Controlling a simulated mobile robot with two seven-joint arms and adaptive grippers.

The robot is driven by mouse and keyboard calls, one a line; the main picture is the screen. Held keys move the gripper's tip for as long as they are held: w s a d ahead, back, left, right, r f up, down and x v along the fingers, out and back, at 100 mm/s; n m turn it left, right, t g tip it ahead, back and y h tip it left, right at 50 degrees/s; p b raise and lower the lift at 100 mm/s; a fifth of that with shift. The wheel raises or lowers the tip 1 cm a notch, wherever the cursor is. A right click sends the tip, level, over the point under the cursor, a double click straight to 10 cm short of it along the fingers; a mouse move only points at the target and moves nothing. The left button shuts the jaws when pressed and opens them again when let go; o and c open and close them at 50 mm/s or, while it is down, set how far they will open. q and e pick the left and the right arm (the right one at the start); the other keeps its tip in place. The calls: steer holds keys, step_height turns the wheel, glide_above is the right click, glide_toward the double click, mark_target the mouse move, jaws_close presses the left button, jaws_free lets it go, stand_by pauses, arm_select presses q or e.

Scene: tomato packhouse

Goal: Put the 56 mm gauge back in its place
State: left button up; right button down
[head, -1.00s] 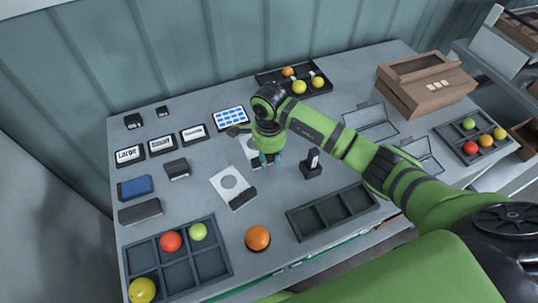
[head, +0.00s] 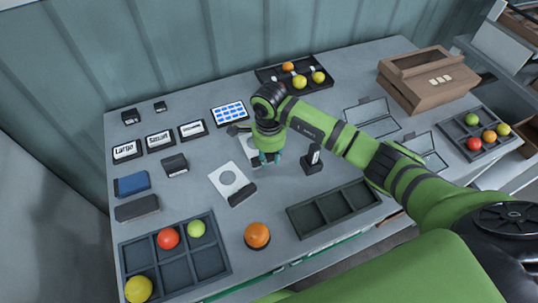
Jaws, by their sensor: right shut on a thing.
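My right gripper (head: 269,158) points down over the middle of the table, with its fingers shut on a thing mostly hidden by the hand. A white gauge plate (head: 247,147) shows in part just left of and behind the fingers; it seems to be the held thing. A second white gauge plate (head: 223,175) with a round hole and a black handle (head: 242,194) lies left and nearer. I cannot read a size on either plate. A small black stand with a white label (head: 313,160) is just right of the gripper. My left gripper is out of view.
Black label stands "Large" (head: 126,152), "Small" (head: 159,141) and another line the left back. A divided tray (head: 190,268) with fruit is front left, an orange fruit (head: 257,235) beside it. An empty divided tray (head: 333,209) is front right; a cardboard box (head: 420,100) stands behind.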

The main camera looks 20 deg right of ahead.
steer(key=shift+f+b, duration=0.35)
steer(key=c, duration=0.9)
jaws_free()
steer(key=c, duration=0.3)
steer(key=shift+r, duration=0.15)
steer(key=shift+r+p, duration=2.3)
steer(key=shift+r, duration=1.15)
steer(key=shift+f, duration=0.1)
